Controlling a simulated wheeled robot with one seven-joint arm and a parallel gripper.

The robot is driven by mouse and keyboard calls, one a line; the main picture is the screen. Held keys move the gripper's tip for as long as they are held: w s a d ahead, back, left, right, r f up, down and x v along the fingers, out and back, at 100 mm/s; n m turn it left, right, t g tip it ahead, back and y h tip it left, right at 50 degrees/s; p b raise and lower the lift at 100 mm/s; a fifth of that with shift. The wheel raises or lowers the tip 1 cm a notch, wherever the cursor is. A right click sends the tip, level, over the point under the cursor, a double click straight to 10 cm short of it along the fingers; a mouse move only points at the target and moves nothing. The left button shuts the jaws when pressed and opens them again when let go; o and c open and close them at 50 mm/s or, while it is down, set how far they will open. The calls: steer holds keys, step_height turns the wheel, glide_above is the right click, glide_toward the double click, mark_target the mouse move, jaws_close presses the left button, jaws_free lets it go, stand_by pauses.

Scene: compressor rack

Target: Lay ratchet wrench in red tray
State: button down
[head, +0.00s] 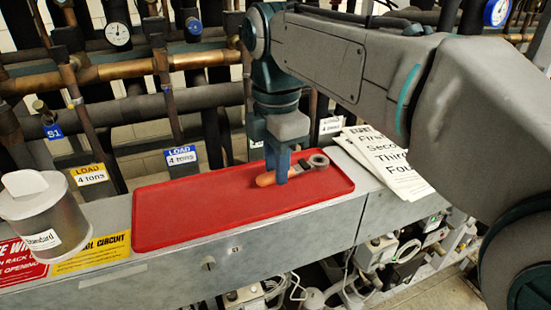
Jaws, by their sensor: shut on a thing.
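The red tray (185,215) lies on the grey metal ledge in the middle of the head view. The ratchet wrench, with an orange handle and a grey ring head (318,161), is at the tray's right part. My gripper (282,176) points down and is shut on the wrench near the middle of its length. The fingers hide part of the wrench. The wrench looks level, low over the tray floor or touching it; I cannot tell which.
A clear lidded container (45,220) stands on the ledge at the left. Printed paper sheets (385,155) lie right of the tray. Pipes with gauges (118,34) and hanging tags (181,155) run close behind the tray. The tray's left part is bare.

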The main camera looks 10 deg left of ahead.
steer(key=shift+f, duration=0.35)
stand_by(0.4)
steer(key=c, duration=1.1)
jaws_free()
steer(key=shift+c, duration=0.9)
step_height(320, 180, up, 7)
steer(key=p, duration=0.7)
steer(key=shift+r, duration=0.1)
